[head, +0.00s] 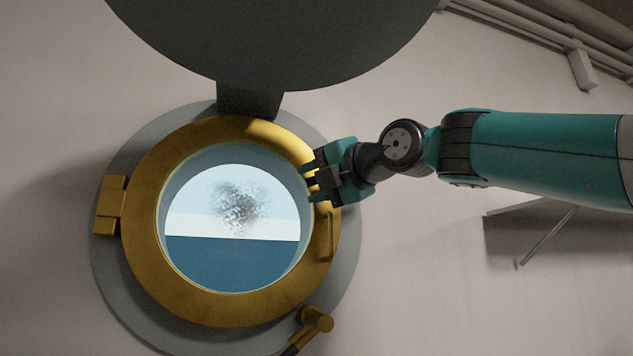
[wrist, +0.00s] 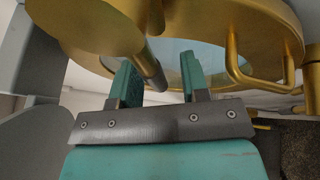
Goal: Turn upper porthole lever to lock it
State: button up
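The brass porthole (head: 145,265) is closed on the wall, its glass showing sea and sky. My gripper (head: 311,182) is at the upper right of its ring, and the upper lever is hidden behind it in the head view. In the wrist view, the upper lever shows as a brass body (wrist: 88,28) with a dark handle (wrist: 150,66). The handle reaches between the two teal fingers of my gripper (wrist: 160,75), nearer the left finger. The fingers are apart with a clear gap on the handle's right. I cannot tell whether the left finger touches it.
A lower lever (head: 316,320) sits at the ring's bottom right. A brass pull handle (head: 326,240) on the ring's right side also shows in the wrist view (wrist: 258,80). A large grey round cover (head: 270,40) hangs above. A wall bracket (head: 530,225) is at the right.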

jog(key=b+v, duration=0.3)
jog(key=v, duration=1.4)
jog(key=shift+s, duration=0.2)
jog(key=shift+f, duration=0.1)
notch_tip(320, 180, down, 23)
jog(key=w+a+m+g+h, duration=0.1)
jog(key=a+m+g+h, duration=0.3)
jog(key=m, duration=0.8)
jog(key=s+d+f+m+g+h, duration=0.1)
jog(key=s+f+m+g, duration=0.6)
jog(key=f, duration=0.5)
jog(key=s+d+f+m+g+h, duration=0.2)
jog(key=s+f+m, duration=0.3)
jog(key=s+f, duration=0.6)
notch_tip(320, 180, up, 11)
jog(key=w+p, duration=0.1)
jog(key=p, duration=1.2)
jog(key=shift+f+g, duration=0.15)
jog(key=shift+g, duration=0.25)
